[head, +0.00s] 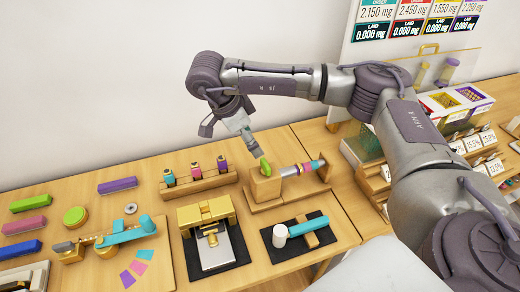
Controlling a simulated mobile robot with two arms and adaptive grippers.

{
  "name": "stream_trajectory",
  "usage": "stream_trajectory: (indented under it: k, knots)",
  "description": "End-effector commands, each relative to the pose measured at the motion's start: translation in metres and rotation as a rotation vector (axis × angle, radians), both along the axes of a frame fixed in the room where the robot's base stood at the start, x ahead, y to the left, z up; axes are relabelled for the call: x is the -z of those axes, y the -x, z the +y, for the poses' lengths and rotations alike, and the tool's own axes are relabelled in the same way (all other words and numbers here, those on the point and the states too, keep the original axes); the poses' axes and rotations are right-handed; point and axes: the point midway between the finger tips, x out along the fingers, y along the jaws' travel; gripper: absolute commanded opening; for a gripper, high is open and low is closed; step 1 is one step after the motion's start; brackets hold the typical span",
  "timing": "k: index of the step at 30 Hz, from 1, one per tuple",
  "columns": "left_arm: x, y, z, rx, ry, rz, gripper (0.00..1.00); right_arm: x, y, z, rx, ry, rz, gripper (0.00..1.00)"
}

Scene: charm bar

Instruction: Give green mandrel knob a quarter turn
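The green mandrel knob (265,167) is a small rounded piece on the left end of a wooden mandrel stand (264,188). The mandrel (302,168), with pink, blue and pale bands, runs to the right from the stand. My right gripper (254,152) comes down from above left, its tips close to the knob's top. I cannot tell whether they touch it or how far apart the fingers are. My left gripper is not in view.
A wooden rack with several small coloured bottles (196,175) stands left of the mandrel. A brass press (208,218) and a teal-handled hammer (306,226) lie in front. A display shelf (380,182) is at the right. Coloured bars (30,202) lie at far left.

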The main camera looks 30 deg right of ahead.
Motion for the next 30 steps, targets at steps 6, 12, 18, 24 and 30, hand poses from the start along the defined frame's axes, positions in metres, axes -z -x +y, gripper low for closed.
stream_trajectory:
  k: [6,12,18,24,30]
  knots:
    - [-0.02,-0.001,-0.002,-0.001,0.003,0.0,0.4,0.038,0.004,-0.016,0.001,0.001,0.005,0.83]
    - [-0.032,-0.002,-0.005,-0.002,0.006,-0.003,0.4,0.072,0.007,-0.029,0.002,0.0,0.004,0.83]
    - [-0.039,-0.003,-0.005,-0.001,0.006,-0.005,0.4,0.093,0.007,-0.037,-0.001,0.0,0.001,0.83]
    - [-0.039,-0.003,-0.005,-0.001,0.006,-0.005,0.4,0.1,0.008,-0.039,-0.001,-0.001,-0.001,0.83]
    - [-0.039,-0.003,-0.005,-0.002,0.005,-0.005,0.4,0.1,0.008,-0.039,-0.001,-0.001,-0.001,0.82]
